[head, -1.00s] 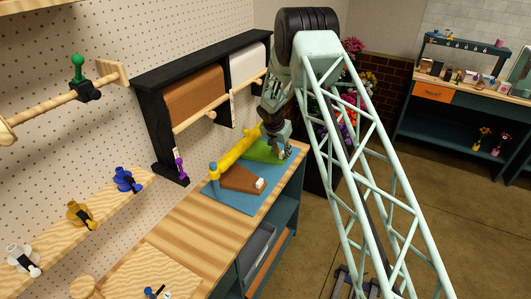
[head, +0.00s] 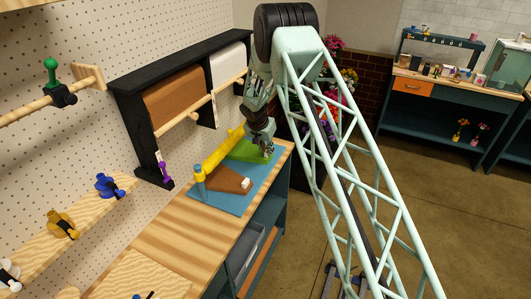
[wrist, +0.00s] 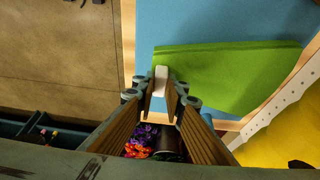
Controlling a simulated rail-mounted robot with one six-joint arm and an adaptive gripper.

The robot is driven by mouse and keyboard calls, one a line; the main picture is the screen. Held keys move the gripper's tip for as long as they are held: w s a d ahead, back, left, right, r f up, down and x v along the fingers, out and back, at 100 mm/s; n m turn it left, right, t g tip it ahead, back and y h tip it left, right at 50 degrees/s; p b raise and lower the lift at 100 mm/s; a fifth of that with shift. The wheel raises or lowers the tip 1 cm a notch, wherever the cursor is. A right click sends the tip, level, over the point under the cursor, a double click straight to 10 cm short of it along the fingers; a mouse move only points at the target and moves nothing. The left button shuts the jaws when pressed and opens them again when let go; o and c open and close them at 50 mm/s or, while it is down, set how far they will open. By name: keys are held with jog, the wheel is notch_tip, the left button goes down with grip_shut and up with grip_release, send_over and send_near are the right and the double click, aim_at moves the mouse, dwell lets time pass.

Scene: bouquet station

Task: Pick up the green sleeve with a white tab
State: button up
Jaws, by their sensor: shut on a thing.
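The green sleeve (head: 243,150) lies on the blue mat (head: 228,201) at the far end of the wooden bench, flat as far as I can see. It also shows in the wrist view (wrist: 225,75), with its white tab (wrist: 161,78) at its left end, between my fingertips. My gripper (wrist: 161,92) is shut on that tab; in the head view my gripper (head: 267,149) is low at the sleeve's right end. A brown sleeve (head: 222,177) with its own white tab (head: 246,183) lies nearer on the same mat, apart from my gripper.
A yellow bar (head: 222,152) runs along the mat's left side, close to the sleeves. A black rack with paper rolls (head: 175,95) stands behind, against the pegboard. Flowers (head: 349,80) stand beyond the bench. The near bench top (head: 190,226) is clear.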

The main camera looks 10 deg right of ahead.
jog(key=shift+d+r+b, duration=0.1)
jog(key=shift+r+b, duration=0.75)
jog(key=shift+r, duration=2.45)
jog(key=s+d+b, duration=0.4)
jog(key=s+d, duration=0.7)
jog(key=d, duration=0.5)
jog(key=shift+s, duration=0.25)
